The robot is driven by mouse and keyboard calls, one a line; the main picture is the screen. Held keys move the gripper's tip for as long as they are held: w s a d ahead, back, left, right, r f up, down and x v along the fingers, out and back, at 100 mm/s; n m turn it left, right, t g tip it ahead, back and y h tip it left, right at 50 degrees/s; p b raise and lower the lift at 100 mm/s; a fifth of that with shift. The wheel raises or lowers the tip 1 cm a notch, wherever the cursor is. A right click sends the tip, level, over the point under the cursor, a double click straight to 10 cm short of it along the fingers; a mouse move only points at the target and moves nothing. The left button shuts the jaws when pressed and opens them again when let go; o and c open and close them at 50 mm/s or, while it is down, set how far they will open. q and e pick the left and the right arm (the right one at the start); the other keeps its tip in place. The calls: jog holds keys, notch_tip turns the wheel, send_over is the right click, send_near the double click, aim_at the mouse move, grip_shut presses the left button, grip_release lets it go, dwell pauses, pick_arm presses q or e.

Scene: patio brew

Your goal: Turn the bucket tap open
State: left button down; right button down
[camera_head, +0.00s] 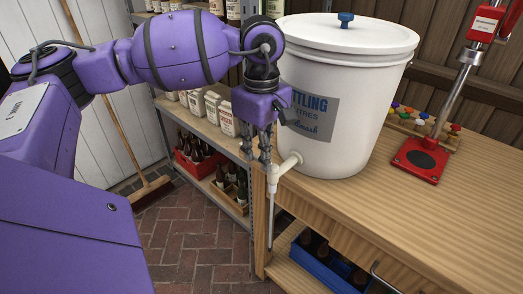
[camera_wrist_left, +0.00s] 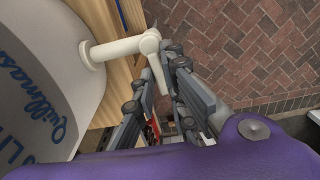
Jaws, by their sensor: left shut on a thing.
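The white bottling bucket (camera_head: 355,110) stands on the wooden bench, with its lid on. Its cream tap (camera_head: 288,164) sticks out low on the bucket's left side, over the bench edge, with a thin pale tube (camera_head: 271,215) hanging straight down below it. My left gripper (camera_head: 267,158) points down at the tap's outer end. In the left wrist view the tap (camera_wrist_left: 115,48) runs from the bucket (camera_wrist_left: 40,80) to its end, where a short cream lever (camera_wrist_left: 157,68) lies between my left fingers (camera_wrist_left: 160,78). They are shut on it. My right gripper is not in view.
A red bottle capper (camera_head: 422,158) and a rack of coloured caps (camera_head: 425,122) stand on the bench (camera_head: 440,215) right of the bucket. A blue crate of bottles (camera_head: 330,262) sits below. Metal shelving with a red crate (camera_head: 197,165) is behind my left gripper.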

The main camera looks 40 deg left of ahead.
pick_arm(q)
jog(key=shift+w+r+n, duration=0.1)
jog(key=shift+r+n, duration=0.1)
jog(key=shift+n, duration=0.2)
jog(key=n, duration=0.3)
jog(key=s+n, duration=0.1)
jog(key=n, duration=0.2)
jog(key=s+d+n, duration=0.1)
jog(key=n, duration=0.2)
jog(key=shift+s+r, duration=0.1)
jog(key=shift+s+d+n+p, duration=0.15)
jog(key=shift+d+n, duration=0.1)
jog(key=shift+n, duration=0.9)
jog(key=shift+s+d+n+p, duration=0.15)
jog(key=shift+d+n, duration=0.15)
jog(key=shift+n, duration=0.9)
jog(key=shift+s+d+n, duration=0.15)
jog(key=shift+d+n, duration=0.1)
jog(key=shift+n, duration=0.9)
